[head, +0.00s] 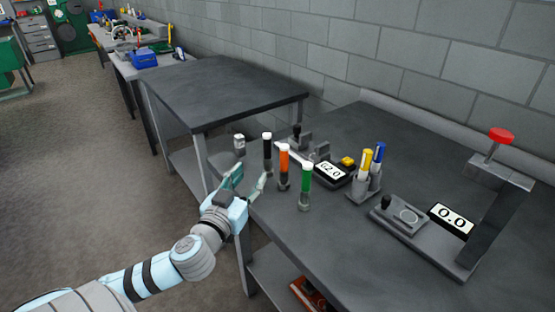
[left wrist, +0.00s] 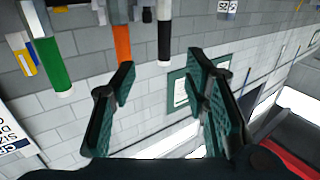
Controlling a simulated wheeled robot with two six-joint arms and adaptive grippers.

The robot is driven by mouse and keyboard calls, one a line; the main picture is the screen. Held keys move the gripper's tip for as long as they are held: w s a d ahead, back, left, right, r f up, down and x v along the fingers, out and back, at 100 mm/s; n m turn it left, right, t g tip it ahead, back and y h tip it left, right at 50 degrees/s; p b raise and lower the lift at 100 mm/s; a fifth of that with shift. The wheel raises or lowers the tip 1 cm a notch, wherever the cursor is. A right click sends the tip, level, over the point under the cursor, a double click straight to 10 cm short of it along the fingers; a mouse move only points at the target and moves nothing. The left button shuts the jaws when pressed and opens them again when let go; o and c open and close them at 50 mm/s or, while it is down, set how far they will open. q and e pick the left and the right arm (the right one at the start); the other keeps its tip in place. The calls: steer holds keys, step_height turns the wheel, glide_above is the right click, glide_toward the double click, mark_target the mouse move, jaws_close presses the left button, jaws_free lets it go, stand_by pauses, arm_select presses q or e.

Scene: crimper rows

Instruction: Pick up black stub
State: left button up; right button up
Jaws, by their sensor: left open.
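The black stub (head: 267,147) has a white top and stands upright in a small holder at the left end of a row on the dark table. It also shows in the left wrist view (left wrist: 164,42), upside down, between and beyond the fingers. The orange stub (head: 284,164) and green stub (head: 306,178) stand beside it, nearer the front. My left gripper (head: 248,178) is open and empty at the table's left edge, in front of and left of the black stub, apart from it. My right gripper is not in view.
A device reading about 62.0 (head: 331,172) sits behind the stubs. Yellow (head: 365,162) and blue (head: 378,160) stubs stand in holders to the right. A press with a red knob (head: 502,135) and a 0.0 display (head: 452,219) is farther right. The second table (head: 220,90) is bare.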

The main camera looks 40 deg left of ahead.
mark_target(266, 148)
arm_select(q)
steer(key=x, duration=0.8)
steer(key=shift+w+b, duration=0.15)
steer(key=shift+b, duration=0.15)
steer(key=x, duration=0.3)
steer(key=a+x, duration=0.1)
steer(key=x, duration=0.1)
steer(key=shift+w+r, duration=0.15)
steer(key=shift+r, duration=0.15)
jaws_close()
